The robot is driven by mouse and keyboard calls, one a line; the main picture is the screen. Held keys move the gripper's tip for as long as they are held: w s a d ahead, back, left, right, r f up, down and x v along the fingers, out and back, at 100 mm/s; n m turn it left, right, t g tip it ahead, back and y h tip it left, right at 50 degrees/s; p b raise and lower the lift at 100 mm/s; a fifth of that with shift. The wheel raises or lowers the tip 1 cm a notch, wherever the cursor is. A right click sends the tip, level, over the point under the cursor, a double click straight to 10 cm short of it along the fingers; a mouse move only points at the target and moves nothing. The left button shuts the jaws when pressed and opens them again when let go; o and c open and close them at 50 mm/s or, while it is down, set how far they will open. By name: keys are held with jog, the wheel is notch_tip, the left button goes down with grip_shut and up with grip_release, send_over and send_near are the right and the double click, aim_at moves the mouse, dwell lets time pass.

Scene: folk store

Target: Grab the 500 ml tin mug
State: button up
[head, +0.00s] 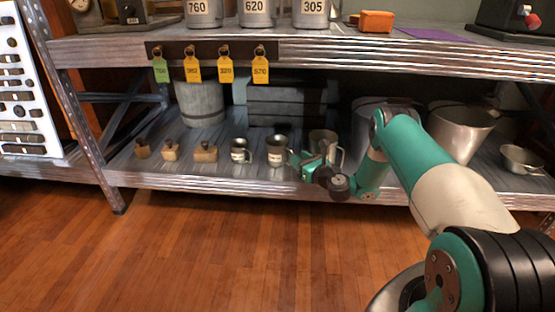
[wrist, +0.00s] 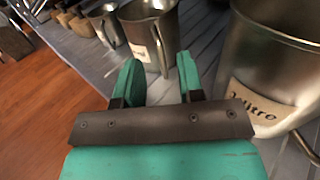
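Three metal tin mugs of rising size stand upright on the lower shelf. In the head view they are a small mug (head: 240,151), a middle mug (head: 277,148) and a larger mug (head: 322,138) partly behind my gripper (head: 305,163). In the wrist view the middle mug (wrist: 146,28) stands just beyond my fingertips, its handle facing the gap between them. Its pale label is too small to read. My gripper (wrist: 158,72) is open, with nothing between its fingers. The small mug (wrist: 101,17) is farther left. The larger mug (wrist: 270,70), whose label ends in "litre", is close on the right.
Wooden blocks with knobs (head: 171,150) stand left of the mugs. A grey bucket (head: 201,103) is behind. Tags (head: 225,68) hang from the upper shelf (head: 350,60) above. A large metal vessel (head: 460,130) and a pan (head: 522,160) are at right. The wooden floor is clear.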

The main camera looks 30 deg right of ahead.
aim_at(280, 153)
jog(key=w+b, duration=0.1)
jog(key=w, duration=0.1)
jog(key=w+b, duration=0.1)
jog(key=shift+w+a+f+b, duration=0.25)
jog(key=shift+w+a+b, duration=0.05)
jog(key=shift+w, duration=0.1)
jog(key=shift+w+r, duration=0.15)
jog(key=shift+w, duration=0.3)
grip_shut()
